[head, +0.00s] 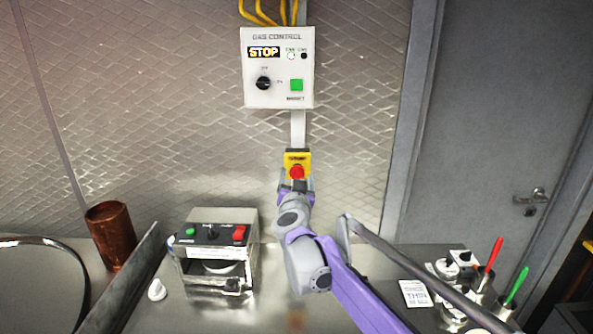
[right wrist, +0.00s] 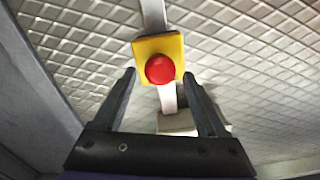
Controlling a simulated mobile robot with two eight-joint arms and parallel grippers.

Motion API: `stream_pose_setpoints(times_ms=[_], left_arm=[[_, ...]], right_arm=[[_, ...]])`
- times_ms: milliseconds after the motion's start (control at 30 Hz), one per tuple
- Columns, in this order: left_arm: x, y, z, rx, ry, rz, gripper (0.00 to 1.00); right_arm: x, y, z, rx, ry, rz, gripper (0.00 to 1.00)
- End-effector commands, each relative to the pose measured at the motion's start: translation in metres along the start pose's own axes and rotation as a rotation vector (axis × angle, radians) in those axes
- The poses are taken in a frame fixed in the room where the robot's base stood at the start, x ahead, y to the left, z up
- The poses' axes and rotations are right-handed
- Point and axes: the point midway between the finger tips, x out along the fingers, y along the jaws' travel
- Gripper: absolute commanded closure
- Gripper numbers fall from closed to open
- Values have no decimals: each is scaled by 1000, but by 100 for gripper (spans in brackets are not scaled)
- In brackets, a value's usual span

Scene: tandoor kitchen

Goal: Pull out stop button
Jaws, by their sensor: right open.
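The red stop button (head: 297,172) sits on a yellow plate (head: 291,157) on the metal wall, below the gas control box. In the right wrist view the round red button (right wrist: 160,69) and its yellow plate (right wrist: 142,48) show in full. My right gripper (head: 296,184) is just below and in front of the button in the head view. In the right wrist view its two fingers are spread wide, one on each side of the button's line, with nothing between them. The fingertips appear apart from the button. My left gripper is not in view.
The gas control box (head: 279,95) with a lit STOP sign hangs above. On the counter are a metal device (head: 217,270) with buttons, a copper cup (head: 111,235), a white card (head: 414,294) and red and green handled tools. A grey door (head: 500,120) is at right.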

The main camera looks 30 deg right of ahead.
Motion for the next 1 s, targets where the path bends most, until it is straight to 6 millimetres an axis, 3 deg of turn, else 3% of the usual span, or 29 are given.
stream_pose_setpoints(times_ms=[200, 567, 900, 1000], left_arm=[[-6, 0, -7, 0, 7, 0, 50], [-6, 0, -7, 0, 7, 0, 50], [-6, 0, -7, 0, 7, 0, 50], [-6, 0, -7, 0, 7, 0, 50]], right_arm=[[24, 0, -1, 0, 0, -1, 26], [28, 0, 1, 0, 0, -1, 26], [28, 0, 0, 0, 0, -1, 87], [28, 0, 0, 0, 0, -1, 100]])
